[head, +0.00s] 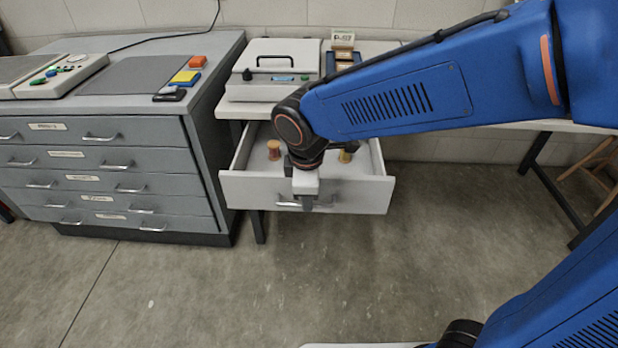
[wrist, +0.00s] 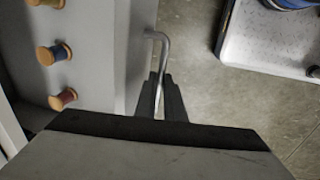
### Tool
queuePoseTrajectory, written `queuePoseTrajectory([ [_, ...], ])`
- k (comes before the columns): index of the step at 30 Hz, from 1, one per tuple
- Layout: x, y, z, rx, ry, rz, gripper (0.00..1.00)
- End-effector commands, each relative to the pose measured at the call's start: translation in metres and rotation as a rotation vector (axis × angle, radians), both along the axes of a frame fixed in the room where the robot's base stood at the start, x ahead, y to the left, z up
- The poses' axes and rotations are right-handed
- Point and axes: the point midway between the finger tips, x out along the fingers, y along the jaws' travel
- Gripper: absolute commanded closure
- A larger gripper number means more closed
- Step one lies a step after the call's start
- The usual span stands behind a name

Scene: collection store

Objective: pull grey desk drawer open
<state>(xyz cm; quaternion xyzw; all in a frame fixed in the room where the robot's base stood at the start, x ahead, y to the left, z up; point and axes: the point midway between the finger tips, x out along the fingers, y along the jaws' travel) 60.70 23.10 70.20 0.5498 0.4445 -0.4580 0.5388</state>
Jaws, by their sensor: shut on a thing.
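The grey desk drawer (head: 357,196) is pulled out from under the desk, its inside showing in the head view. Its front also shows in the wrist view (wrist: 135,50). My gripper (head: 307,202) is at the middle of the drawer front. In the wrist view, my gripper (wrist: 161,100) is shut on the bar handle (wrist: 163,50) of the drawer. In the head view the handle (head: 285,204) is partly hidden behind my gripper.
A grey cabinet (head: 100,170) with several labelled drawers stands at left. A case (head: 272,70) sits on the desk above. The floor (head: 250,290) in front is clear.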

Motion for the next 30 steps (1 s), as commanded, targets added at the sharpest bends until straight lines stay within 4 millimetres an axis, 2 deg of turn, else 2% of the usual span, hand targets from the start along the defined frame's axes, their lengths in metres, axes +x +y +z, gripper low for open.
queuePoseTrajectory([
  [3, -0.021, 0.001, 0.001, 0.0, -0.001, 0.004, 1.0],
  [9, -0.042, 0.002, 0.001, 0.001, -0.001, 0.002, 1.0],
  [15, -0.05, 0.002, 0.001, 0.001, -0.001, 0.0, 1.0],
  [25, -0.05, 0.002, 0.001, 0.001, -0.001, -0.001, 1.0],
  [26, -0.05, 0.002, 0.001, 0.001, -0.001, -0.001, 0.89],
  [27, -0.05, 0.002, 0.001, 0.001, -0.001, -0.001, 0.83],
  [30, -0.05, 0.002, 0.001, 0.001, -0.001, -0.001, 0.83],
])
